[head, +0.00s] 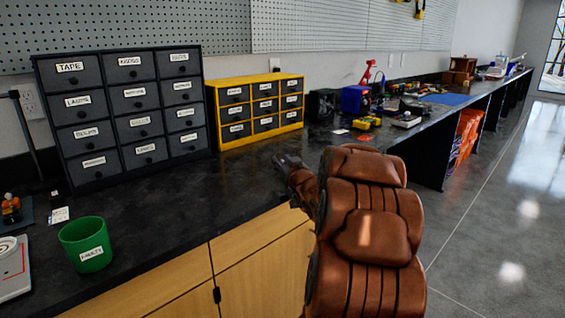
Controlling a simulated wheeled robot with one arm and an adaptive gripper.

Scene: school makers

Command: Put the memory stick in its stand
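I cannot clearly make out a memory stick or its stand in the head view. A small white card-like piece (59,215) with dark print lies on the black counter at the far left, with a tiny pale item (54,193) just behind it; both are too small to identify. My gripper (283,162) is at the end of my brown arm, over the counter in front of the yellow drawer unit, well to the right of these. It looks dark and small, its fingers are not clear, and I see nothing held.
A green labelled cup (87,244) stands at the counter's front left. A black drawer unit (122,116) and a yellow drawer unit (256,108) stand against the wall. Tools and boxes crowd the counter further right. The counter between cup and gripper is clear.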

